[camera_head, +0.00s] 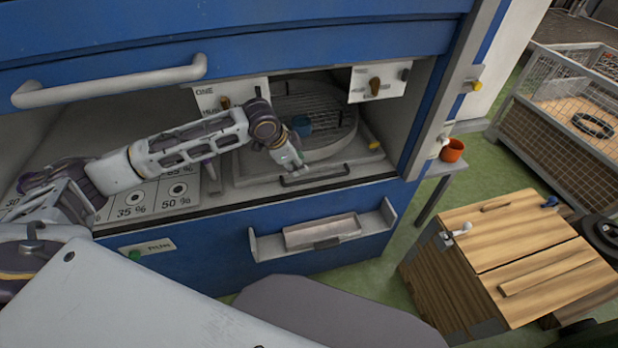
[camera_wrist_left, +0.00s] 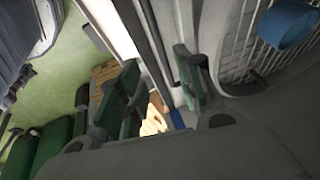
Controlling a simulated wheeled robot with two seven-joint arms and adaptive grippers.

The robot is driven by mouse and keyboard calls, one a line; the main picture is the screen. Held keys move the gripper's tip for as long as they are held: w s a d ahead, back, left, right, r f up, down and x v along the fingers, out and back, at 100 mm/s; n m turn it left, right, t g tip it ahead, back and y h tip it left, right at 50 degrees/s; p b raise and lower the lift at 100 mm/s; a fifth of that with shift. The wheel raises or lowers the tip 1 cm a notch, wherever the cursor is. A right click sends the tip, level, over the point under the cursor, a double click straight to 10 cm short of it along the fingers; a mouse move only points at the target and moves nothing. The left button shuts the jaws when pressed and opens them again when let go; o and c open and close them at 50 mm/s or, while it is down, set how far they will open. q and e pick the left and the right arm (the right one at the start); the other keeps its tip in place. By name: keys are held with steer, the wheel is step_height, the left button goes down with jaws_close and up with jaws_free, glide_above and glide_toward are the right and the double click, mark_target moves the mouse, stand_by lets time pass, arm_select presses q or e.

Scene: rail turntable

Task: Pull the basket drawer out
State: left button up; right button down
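The basket drawer (camera_head: 243,170) is a grey tray low in the opening of the blue cabinet. A round wire basket (camera_head: 318,112) with a small blue part (camera_head: 302,124) sits on it. A dark bar handle (camera_head: 315,177) runs along the drawer's front. My left gripper (camera_head: 293,160) is inside the opening, just above and behind the handle, in front of the basket. In the left wrist view its green-padded fingers (camera_wrist_left: 160,90) stand apart with nothing clearly between them. The basket mesh (camera_wrist_left: 268,60) shows there at the right. I cannot tell whether a finger touches the handle. My right gripper is out of view.
The blue lift door (camera_head: 230,55) is above the opening. A small shelf (camera_head: 322,232) juts out below. Green floor (camera_head: 395,285) shows between cabinet and box.

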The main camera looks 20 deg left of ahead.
mark_target(310, 179)
arm_select(q)
steer(key=x, duration=1.1)
steer(key=shift+w+f, duration=0.15)
steer(key=shift+f, duration=0.1)
jaws_close()
